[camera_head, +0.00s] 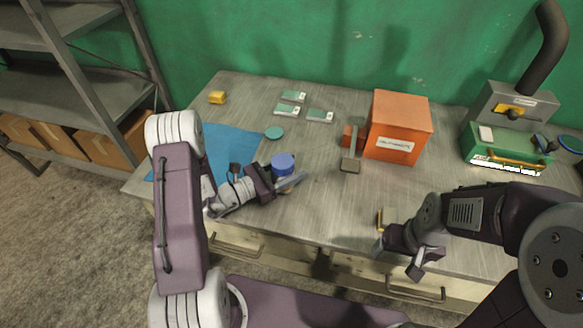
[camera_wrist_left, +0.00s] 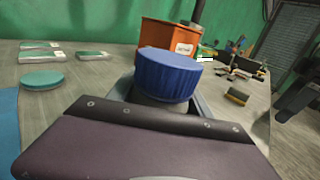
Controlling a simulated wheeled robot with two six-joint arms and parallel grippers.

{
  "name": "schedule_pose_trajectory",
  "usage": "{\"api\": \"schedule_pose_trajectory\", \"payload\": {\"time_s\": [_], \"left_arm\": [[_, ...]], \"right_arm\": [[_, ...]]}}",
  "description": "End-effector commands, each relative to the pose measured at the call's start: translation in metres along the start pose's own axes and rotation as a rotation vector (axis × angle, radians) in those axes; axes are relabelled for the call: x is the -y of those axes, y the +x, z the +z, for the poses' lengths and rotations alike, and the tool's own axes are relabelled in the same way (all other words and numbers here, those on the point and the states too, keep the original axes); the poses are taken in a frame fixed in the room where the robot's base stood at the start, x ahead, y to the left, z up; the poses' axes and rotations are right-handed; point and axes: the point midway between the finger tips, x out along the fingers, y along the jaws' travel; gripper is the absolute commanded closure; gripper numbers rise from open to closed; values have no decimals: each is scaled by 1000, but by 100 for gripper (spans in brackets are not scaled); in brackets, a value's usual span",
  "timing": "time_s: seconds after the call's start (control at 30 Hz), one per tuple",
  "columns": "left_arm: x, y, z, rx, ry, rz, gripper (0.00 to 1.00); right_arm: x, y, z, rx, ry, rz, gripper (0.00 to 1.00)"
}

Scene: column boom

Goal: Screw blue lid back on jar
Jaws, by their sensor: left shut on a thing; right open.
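The blue lid (camera_head: 283,161) sits on top of the jar, and it shows large in the left wrist view (camera_wrist_left: 167,75). The jar (camera_wrist_left: 158,103) is mostly hidden below the lid and behind the fingers. My left gripper (camera_head: 288,183) is shut around the jar below the lid, near the middle of the bench. I cannot tell whether the lid's thread is engaged. My right gripper (camera_head: 396,260) is open and empty at the bench's front edge, to the right of the jar and apart from it.
An orange box (camera_head: 398,125) and a small orange-and-grey item (camera_head: 351,152) stand behind right. A teal disc (camera_head: 273,133), several green-white cards (camera_head: 287,110) and a blue mat (camera_head: 228,148) lie left. A yellow-and-black item (camera_wrist_left: 237,96) lies near my right gripper. Green equipment (camera_head: 505,150) stands far right.

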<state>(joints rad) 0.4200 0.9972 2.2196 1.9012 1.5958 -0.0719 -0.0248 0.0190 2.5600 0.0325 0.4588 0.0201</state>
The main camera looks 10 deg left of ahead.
Motion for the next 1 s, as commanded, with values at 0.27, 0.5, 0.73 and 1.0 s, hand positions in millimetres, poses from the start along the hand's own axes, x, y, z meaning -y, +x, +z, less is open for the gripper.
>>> {"api": "schedule_pose_trajectory", "payload": {"time_s": [0.27,0.5,0.73,1.0], "left_arm": [[0,0,-3,0,0,0,20],[0,0,1,0,0,0,20],[-2,-39,1,-1,-3,9,20],[-1,-98,1,0,-1,6,20]], "right_arm": [[0,2,0,0,0,0,19],[0,-1,0,0,0,0,19],[0,-2,0,0,0,0,19],[0,-4,0,0,0,0,19]]}}
